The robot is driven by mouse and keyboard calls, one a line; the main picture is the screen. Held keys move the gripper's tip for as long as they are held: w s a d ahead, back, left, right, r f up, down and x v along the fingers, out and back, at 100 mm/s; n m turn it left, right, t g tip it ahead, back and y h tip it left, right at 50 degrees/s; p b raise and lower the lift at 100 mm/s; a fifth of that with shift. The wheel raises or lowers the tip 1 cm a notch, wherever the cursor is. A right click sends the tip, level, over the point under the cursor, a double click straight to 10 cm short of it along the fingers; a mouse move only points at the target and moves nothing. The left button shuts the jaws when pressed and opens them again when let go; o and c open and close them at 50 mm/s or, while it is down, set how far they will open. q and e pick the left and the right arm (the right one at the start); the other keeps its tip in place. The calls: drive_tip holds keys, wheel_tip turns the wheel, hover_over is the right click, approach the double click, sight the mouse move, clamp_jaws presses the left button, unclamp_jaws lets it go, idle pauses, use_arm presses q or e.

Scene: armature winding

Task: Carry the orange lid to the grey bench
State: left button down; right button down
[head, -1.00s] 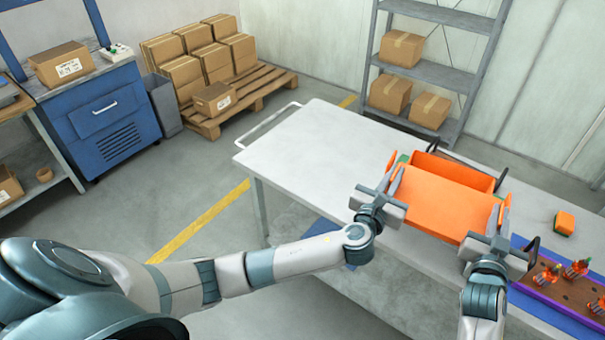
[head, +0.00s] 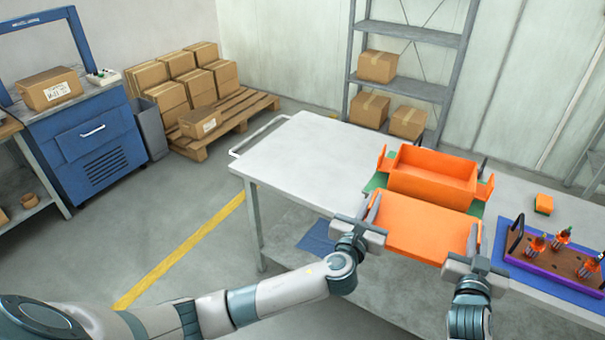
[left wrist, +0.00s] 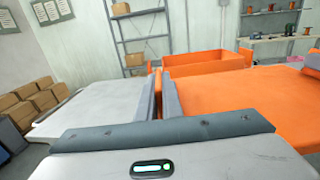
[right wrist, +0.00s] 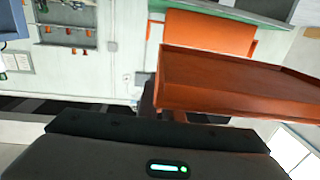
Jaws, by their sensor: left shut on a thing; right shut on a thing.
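The orange lid (head: 425,226) is a flat panel held level between my two grippers, in front of the open orange box in the head view. It overlaps the front edge of the grey bench (head: 290,165); its height above the top is hard to tell. My left gripper (head: 373,212) is shut on the lid's left edge. My right gripper (head: 474,245) is shut on its right edge. The lid fills the right of the left wrist view (left wrist: 245,105) and also shows in the right wrist view (right wrist: 235,85).
The open orange box (head: 432,176) stands on a green base on the bench. An orange-and-green block (head: 544,204) and a purple-edged tray (head: 540,262) with several small parts are at the right. The bench's left part is clear. Shelving (head: 415,35) stands behind.

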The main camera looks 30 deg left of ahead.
wheel_tip(320, 180, down, 8)
drive_tip(key=b, duration=0.7)
drive_tip(key=shift+s, duration=0.35)
drive_tip(key=shift+f, duration=0.1)
